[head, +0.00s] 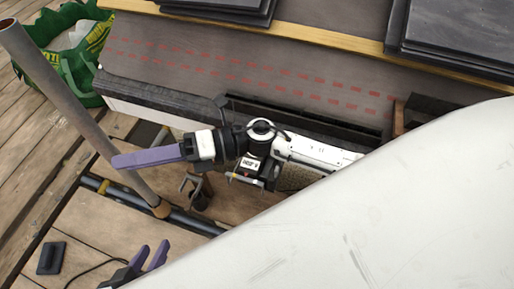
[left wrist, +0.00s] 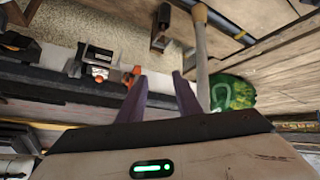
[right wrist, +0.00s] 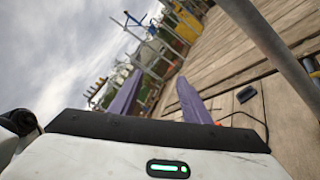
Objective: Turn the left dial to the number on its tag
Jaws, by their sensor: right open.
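I cannot make out a dial or its number tag in any view. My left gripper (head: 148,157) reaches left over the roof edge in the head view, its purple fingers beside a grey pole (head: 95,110). In the left wrist view its fingers (left wrist: 162,98) are apart, with nothing seen between them. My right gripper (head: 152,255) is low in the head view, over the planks. In the right wrist view its fingers (right wrist: 158,100) are spread and empty. A small black, white and orange fitting (left wrist: 97,62) shows near the roof edge in the left wrist view; its kind is unclear.
A green bag (head: 75,75) stands on the deck at the upper left. Dark tiles (head: 455,35) are stacked on the roof beside a yellow batten (head: 300,33). A black block (head: 51,257) with a cable lies on the planks. A large white surface blocks the lower right.

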